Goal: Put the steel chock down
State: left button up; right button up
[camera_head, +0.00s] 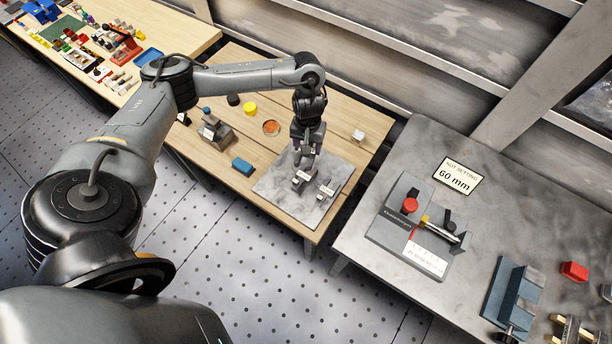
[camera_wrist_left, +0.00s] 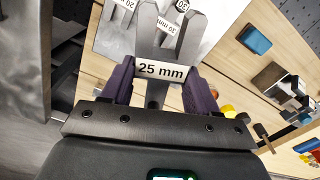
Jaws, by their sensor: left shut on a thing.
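My left gripper (camera_head: 308,150) hangs over the grey steel plate (camera_head: 275,188) on the wooden table. In the left wrist view its two dark purple fingers (camera_wrist_left: 160,85) are shut on a steel chock (camera_wrist_left: 186,45) with a white "25 mm" label. The held chock's forked prongs point away from the gripper, towards the plate. Other labelled steel chocks stand on the plate, one below the gripper (camera_head: 301,178) and one to its right (camera_head: 327,190). I cannot tell the gap between the held chock and the plate. My right gripper is not in view.
A blue block (camera_head: 242,166) lies left of the plate, with a dark vice-like block (camera_head: 215,132) beyond it. An orange-filled dish (camera_head: 271,127), a yellow cylinder (camera_head: 249,108) and a small light cube (camera_head: 358,135) are behind. A grey bench (camera_head: 400,165) stands to the right.

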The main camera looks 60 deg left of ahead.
pick_arm(q)
jog(key=s+a+f+b, duration=0.3)
jog(key=s+a+f, duration=0.1)
jog(key=s+f, duration=0.4)
send_over(283, 181)
jog(key=shift+n, duration=0.4)
notch_tip(283, 181, down, 6)
jog(key=shift+r+b, duration=0.25)
jog(key=shift+b, duration=0.1)
jog(key=shift+a+f+b, duration=0.1)
jog(key=shift+f+b, duration=0.3)
jog(key=shift+f, duration=2.15)
jog(key=shift+f, duration=0.1)
jog(key=o, duration=1.3)
